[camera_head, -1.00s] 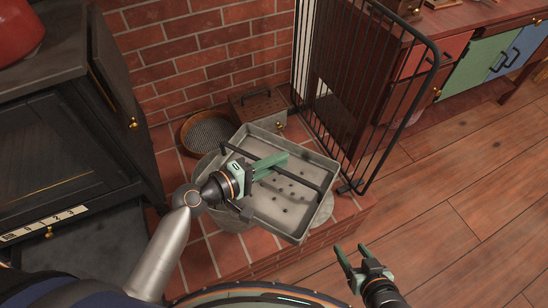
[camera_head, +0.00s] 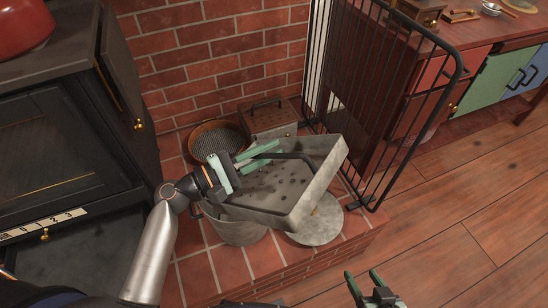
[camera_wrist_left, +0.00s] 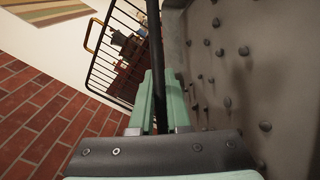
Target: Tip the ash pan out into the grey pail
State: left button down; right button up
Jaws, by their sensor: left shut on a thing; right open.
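The ash pan (camera_head: 318,170) is a grey metal tray with a dark bar handle (camera_head: 301,156). It is held tilted, its near-left side lower, above the grey pail (camera_head: 238,232). Several small dark lumps still show on its floor, also in the left wrist view (camera_wrist_left: 245,52). My left gripper (camera_head: 272,151) is shut on the handle; its green fingers pinch the bar in the left wrist view (camera_wrist_left: 160,92). The pan hides most of the pail's mouth. My right gripper (camera_head: 363,278) is open and empty at the bottom edge, away from the pan.
A round grey disc (camera_head: 320,228) lies on the brick hearth (camera_head: 345,245) beside the pail. A round sieve (camera_head: 212,139) and a box with a handle (camera_head: 270,120) stand behind. A black fire guard (camera_head: 400,90) stands right, a stove (camera_head: 60,150) left. The wooden floor at right is clear.

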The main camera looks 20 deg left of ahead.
pick_arm(q)
jog(key=w+a+r+n+t, duration=0.2)
jog(key=a+r+n+t, duration=0.1)
jog(key=a+n, duration=0.3)
jog(key=shift+w+a+r+n+h, duration=0.2)
jog(key=shift+a+r+n+h, duration=0.2)
jog(key=shift+a+r, duration=0.2)
dwell(1.4)
